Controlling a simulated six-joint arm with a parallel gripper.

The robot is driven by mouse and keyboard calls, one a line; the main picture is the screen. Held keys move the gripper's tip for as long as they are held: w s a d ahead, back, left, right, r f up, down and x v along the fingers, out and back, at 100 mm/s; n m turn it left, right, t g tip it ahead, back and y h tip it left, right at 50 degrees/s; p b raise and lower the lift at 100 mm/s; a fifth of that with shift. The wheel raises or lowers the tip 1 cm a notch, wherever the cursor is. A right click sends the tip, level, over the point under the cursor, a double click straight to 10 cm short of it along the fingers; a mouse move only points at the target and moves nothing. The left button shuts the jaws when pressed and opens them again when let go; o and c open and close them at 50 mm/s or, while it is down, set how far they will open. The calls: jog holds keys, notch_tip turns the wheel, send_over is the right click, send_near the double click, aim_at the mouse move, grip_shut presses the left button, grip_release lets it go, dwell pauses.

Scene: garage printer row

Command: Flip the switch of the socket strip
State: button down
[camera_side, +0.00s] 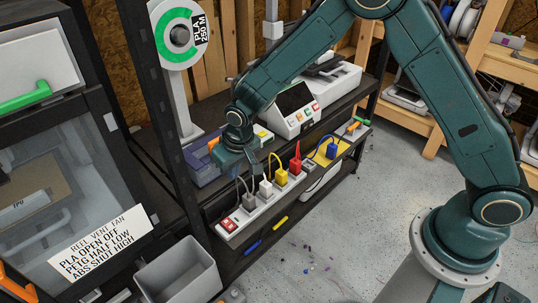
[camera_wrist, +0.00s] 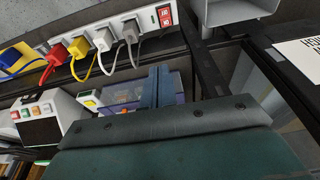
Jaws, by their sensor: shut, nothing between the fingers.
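The white socket strip (camera_side: 252,217) lies along the front of the bench. Its red switch (camera_side: 228,224) is at the near left end; in the wrist view it shows at the top (camera_wrist: 165,16). I cannot tell which way the switch is set. Grey, white, yellow and red plugs stand in the strip beside it, with a blue one farther along. My gripper (camera_side: 252,163) is above and behind the strip, near the grey plug (camera_side: 249,201), apart from the switch. Its fingers (camera_wrist: 158,72) are shut and empty in the wrist view.
Cords rise from the plugs close to my gripper. A dark rack post (camera_side: 180,120) and a labelled cabinet (camera_side: 60,190) stand left. A grey bin (camera_side: 180,275) is below the switch end. A white device with a screen (camera_side: 295,105) is behind. Open floor lies right.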

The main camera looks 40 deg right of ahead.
send_over(226, 221)
jog(key=s, duration=0.4)
jog(key=s+x, duration=0.1)
jog(key=x, duration=0.6)
jog(key=shift+f, duration=0.15)
jog(key=shift+s+d, duration=0.1)
jog(key=shift+x, duration=7)
jog(key=shift+d+f, duration=0.15)
jog(key=shift+s, duration=0.85)
jog(key=shift+r, duration=0.35)
